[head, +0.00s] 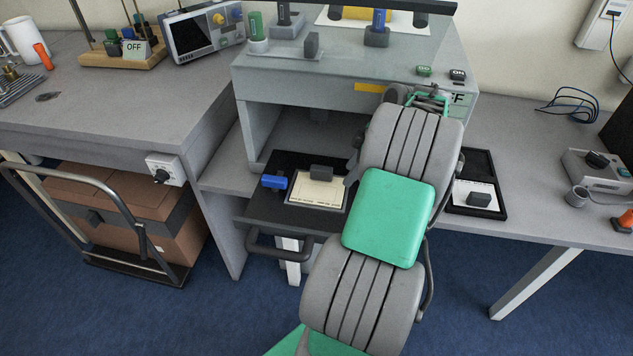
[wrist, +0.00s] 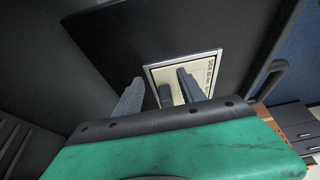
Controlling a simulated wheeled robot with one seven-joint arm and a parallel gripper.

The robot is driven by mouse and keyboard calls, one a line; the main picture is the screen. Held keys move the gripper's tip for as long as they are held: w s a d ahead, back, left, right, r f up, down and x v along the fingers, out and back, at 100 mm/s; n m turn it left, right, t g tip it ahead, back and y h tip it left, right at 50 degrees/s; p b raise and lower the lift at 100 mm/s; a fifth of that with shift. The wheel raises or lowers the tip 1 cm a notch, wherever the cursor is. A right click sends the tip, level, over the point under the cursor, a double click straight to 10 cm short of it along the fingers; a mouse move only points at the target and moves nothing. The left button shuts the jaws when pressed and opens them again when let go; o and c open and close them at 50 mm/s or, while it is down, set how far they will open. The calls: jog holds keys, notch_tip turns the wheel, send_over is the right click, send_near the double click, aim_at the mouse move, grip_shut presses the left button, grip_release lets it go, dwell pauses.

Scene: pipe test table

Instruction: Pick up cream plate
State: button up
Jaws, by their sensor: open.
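The cream plate (head: 309,196) lies on the black drawer tray at the front of the grey cabinet. A dark grey block-shaped grip stands on its top. In the wrist view the plate (wrist: 201,66) shows with a pale metallic rim and printed text at its edge. My gripper (wrist: 160,76) is open, its two grey fingers pointing toward the plate. The dark grip shows between the fingers, and I cannot tell whether they touch it. In the head view my arm hides most of the gripper.
A blue block (head: 274,182) sits on the tray's left part. A bar handle (head: 282,252) juts from the tray's front. The grey cabinet (head: 300,75) rises just behind. To the right, an open black case (head: 487,163) holds a whitish plate with a dark block.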

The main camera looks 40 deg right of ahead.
aim_at(322, 168)
jog(key=w+a, duration=0.1)
jog(key=w, duration=0.1)
jog(key=w+a, duration=0.4)
jog(key=shift+w+f+p, duration=0.15)
jog(key=shift+w+p, duration=0.1)
jog(key=shift+p, duration=0.1)
jog(key=shift+f, duration=0.4)
jog(key=shift+c, duration=0.5)
grip_shut()
